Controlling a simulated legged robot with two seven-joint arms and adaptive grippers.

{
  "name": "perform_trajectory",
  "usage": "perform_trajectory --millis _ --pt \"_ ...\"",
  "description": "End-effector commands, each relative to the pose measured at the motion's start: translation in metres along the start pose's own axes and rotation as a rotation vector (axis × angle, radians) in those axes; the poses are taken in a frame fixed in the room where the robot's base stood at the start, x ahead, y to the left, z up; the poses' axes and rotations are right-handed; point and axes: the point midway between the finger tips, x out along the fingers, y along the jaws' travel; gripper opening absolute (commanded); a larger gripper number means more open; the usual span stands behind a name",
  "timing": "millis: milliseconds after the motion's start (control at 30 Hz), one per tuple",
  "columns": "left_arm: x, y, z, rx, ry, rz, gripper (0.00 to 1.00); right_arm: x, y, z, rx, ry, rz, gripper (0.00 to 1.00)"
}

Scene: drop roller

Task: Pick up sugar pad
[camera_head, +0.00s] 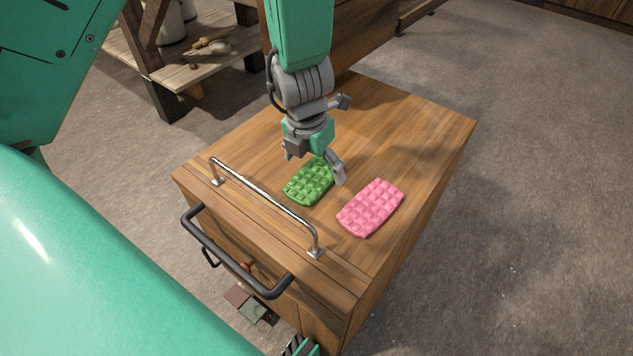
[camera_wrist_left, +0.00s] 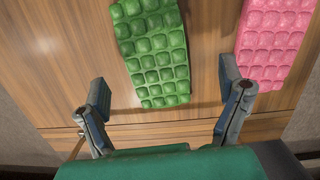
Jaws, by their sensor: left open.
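Two quilted pads lie flat on the wooden cabinet top, one green (camera_head: 309,183) and one pink (camera_head: 370,208); I cannot tell which is the sugar pad. My left gripper (camera_head: 314,167) is open over the far end of the green pad and covers part of it in the head view. In the left wrist view the green pad (camera_wrist_left: 154,56) lies between the open fingers of the left gripper (camera_wrist_left: 163,77), apart from both. The pink pad (camera_wrist_left: 270,45) is there beyond the right finger, partly cut off by the frame.
A chrome rail (camera_head: 262,195) stands along the near edge of the cabinet top (camera_head: 410,130), with a black handle (camera_head: 235,262) below it. A wooden shelf (camera_head: 205,72) with jars and small items stands at the back left. The far right of the top is bare.

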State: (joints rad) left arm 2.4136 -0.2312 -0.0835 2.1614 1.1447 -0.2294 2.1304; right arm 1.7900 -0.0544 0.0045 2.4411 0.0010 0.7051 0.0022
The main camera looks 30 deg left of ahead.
Motion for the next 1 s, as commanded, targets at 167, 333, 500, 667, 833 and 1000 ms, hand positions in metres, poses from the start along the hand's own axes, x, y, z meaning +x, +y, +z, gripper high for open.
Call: perform_trajectory --millis 167,333,500,667,833,1000 --pt "0.03 0.001 0.0 -0.004 0.0 -0.005 0.88 0.024 0.0 0.002 0.0 -0.001 0.0 0.36" --pt "0.032 0.002 0.001 -0.005 -0.001 -0.004 0.88 0.024 0.0 0.002 0.0 -0.001 0.0 0.36" --pt "0.031 0.0 0.001 -0.004 -0.001 -0.002 0.67 0.023 0.0 0.001 -0.001 0.0 0.0 0.36" --pt "0.031 -0.001 0.001 -0.003 -0.001 -0.001 0.26 0.023 0.0 0.001 0.0 0.0 0.0 0.36" --pt "0.031 0.001 0.001 -0.004 -0.002 -0.002 0.26 0.023 0.0 0.001 0.0 0.0 0.0 0.36" --pt "0.022 0.001 0.002 -0.004 -0.002 -0.003 0.26 0.017 0.0 0.001 0.0 -0.001 0.0 0.36"
